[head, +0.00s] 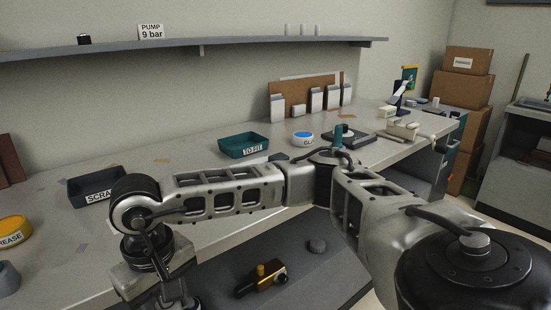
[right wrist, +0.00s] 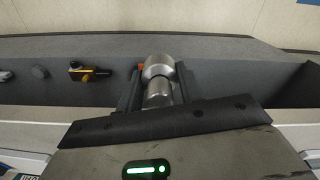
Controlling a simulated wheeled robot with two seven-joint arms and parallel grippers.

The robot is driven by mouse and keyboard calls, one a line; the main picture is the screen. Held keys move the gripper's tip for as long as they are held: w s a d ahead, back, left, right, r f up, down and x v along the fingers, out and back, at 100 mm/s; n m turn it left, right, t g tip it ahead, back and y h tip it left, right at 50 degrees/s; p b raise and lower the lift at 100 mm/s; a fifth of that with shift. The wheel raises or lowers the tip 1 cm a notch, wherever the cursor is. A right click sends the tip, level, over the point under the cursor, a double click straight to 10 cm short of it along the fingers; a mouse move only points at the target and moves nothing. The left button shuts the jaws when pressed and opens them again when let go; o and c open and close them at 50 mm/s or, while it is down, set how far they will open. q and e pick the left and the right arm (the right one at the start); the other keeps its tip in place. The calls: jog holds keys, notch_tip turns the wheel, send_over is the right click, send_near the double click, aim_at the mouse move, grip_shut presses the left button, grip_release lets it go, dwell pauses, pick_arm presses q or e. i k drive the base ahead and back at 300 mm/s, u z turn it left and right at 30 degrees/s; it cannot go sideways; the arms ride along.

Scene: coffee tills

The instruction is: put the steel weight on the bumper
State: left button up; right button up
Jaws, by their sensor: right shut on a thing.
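The steel weight (right wrist: 158,66) is a shiny metal cylinder with a wider head and a narrower neck. My right gripper (right wrist: 157,84) is shut on it, with a dark finger on each side, in the right wrist view. The weight is over the dark grey ledge; I cannot tell whether it touches it. In the head view my right arm bends down at the left, and its gripper and the weight are out of frame. My left gripper is not in view. I cannot tell which thing is the bumper. A small orange-red piece (right wrist: 141,67) shows just left of the weight, partly hidden.
The counter carries a SCRAP tray (head: 80,198), a green tray (head: 244,147), a yellow GREASE tin (head: 14,231) and a small bowl (head: 303,138).

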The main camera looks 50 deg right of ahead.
aim_at(279, 156)
jog(key=u, duration=1.3)
jog(key=k, duration=1.1)
jog(key=z, duration=1.85)
jog(key=i, duration=0.15)
jog(key=u, duration=0.25)
